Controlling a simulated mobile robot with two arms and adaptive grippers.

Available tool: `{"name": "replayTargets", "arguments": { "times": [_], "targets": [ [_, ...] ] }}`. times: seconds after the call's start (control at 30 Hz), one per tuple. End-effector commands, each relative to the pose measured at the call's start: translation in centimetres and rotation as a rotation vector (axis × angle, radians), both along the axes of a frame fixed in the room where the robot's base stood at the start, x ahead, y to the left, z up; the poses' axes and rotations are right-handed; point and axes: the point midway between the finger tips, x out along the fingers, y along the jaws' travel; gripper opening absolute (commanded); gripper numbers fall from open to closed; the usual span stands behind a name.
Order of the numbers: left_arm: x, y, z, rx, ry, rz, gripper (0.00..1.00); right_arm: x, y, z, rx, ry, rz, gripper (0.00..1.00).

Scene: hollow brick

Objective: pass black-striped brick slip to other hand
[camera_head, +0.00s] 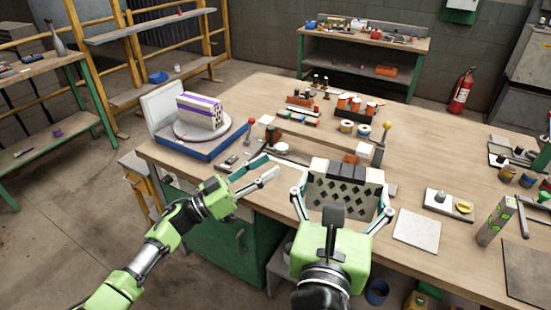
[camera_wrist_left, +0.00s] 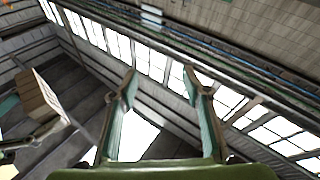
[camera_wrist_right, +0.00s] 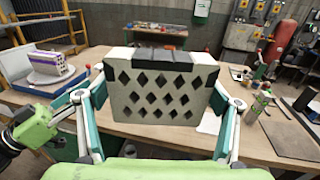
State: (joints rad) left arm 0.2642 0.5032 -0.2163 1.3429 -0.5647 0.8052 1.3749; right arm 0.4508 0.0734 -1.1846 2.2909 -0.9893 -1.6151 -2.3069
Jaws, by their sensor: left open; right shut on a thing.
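The black-striped brick slip (camera_head: 343,187) is a pale grey block with diamond-shaped holes and a black band on its top edge. My right gripper (camera_head: 343,200) is shut on it, with one finger at each side, and holds it up near the table's front edge. The brick fills the middle of the right wrist view (camera_wrist_right: 160,90), between the fingers. My left gripper (camera_head: 268,168) is open and empty, to the left of the brick and apart from it. In the left wrist view, its fingers (camera_wrist_left: 160,90) point up at the ceiling windows, and a brick-like block (camera_wrist_left: 38,95) shows at the left.
A purple-striped brick (camera_head: 203,112) stands on a round turntable on a blue base at the table's left. Small jars and tools lie across the middle. A pale square tile (camera_head: 416,230) and a grey-green upright block (camera_head: 497,220) are at the right.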

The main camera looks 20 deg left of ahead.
Motion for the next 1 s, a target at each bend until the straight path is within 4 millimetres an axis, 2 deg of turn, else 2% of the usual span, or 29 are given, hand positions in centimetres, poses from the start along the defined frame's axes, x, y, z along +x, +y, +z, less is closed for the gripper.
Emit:
{"name": "replayTargets", "arguments": {
  "times": [0.03,0.1,0.2,0.33,0.43,0.57,0.77,1.0],
  "targets": [
    [-0.8,-0.9,3.0,0.006,-0.041,-0.071,0.44,0.0,0.0,0.1,0.001,-0.002,0.0,0.55],
    [-2.4,-2.3,6.6,0.02,-0.08,-0.185,0.44,0.0,0.0,0.1,0.001,-0.002,0.0,0.55],
    [-5.5,-4.2,10.9,0.067,-0.113,-0.352,0.44,0.0,0.0,0.1,0.001,-0.002,0.0,0.55],
    [-10.0,-6.1,14.5,0.173,-0.116,-0.55,0.44,0.0,0.0,0.1,0.001,-0.002,0.0,0.55],
    [-12.8,-6.9,15.7,0.259,-0.093,-0.657,0.44,0.0,0.0,0.1,0.001,-0.002,0.0,0.55],
    [-14.8,-7.3,16.1,0.332,-0.064,-0.727,0.44,0.0,0.0,0.1,0.001,-0.002,0.0,0.55],
    [-15.5,-8.7,16.1,0.354,-0.05,-0.75,0.44,0.0,0.0,0.1,0.001,-0.002,0.0,0.55],
    [-15.6,-13.1,16.2,0.349,-0.054,-0.75,0.44,0.0,0.0,0.1,0.001,-0.002,0.0,0.55]
  ]
}}
